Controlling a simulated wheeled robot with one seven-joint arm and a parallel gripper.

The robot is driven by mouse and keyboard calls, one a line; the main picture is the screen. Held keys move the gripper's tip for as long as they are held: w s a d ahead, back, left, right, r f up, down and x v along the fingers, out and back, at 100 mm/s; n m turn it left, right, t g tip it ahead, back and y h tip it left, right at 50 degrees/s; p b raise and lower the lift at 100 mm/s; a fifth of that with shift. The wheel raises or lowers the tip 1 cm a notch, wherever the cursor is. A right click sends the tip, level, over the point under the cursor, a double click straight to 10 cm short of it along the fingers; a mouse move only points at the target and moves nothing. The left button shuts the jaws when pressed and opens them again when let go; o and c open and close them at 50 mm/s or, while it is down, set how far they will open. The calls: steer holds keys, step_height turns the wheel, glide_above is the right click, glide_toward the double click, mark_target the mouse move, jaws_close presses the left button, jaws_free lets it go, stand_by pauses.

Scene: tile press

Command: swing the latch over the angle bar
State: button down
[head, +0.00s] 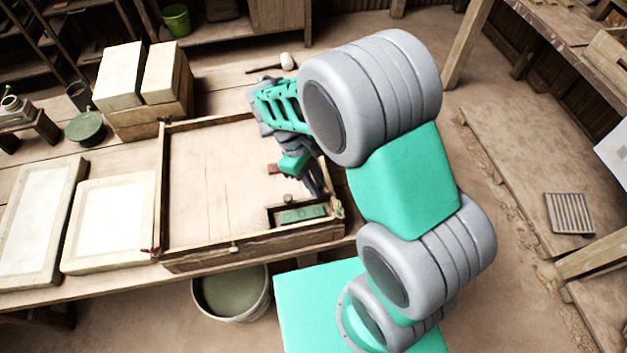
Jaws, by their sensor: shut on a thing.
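My gripper (316,190) points down over the right front part of the wooden frame (200,257). It is shut on a small part there, which looks like the latch, but the fingers and wrist hide most of it. A small compartment with a green plate (302,214) lies just below and in front of the fingertips. A dark round knob (288,198) stands at its back edge, left of the fingers. I cannot clearly make out the angle bar or how the latch lies against it.
Two pale slabs (112,222) lie left of the frame. Pale blocks (120,78) are stacked behind it. A hammer (286,62) lies at the back of the table. A bucket (231,292) stands below the front edge. The frame's pale bed (215,180) is clear.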

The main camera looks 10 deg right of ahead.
steer(key=shift+s+f, duration=0.1)
steer(key=c, duration=1.3)
jaws_free()
steer(key=shift+c, duration=0.2)
steer(key=shift+r, duration=0.25)
steer(key=v, duration=0.7)
steer(key=shift+w+r+b, duration=0.15)
steer(key=shift+w+b, duration=0.05)
steer(key=shift+b, duration=0.1)
steer(key=shift+a, duration=0.1)
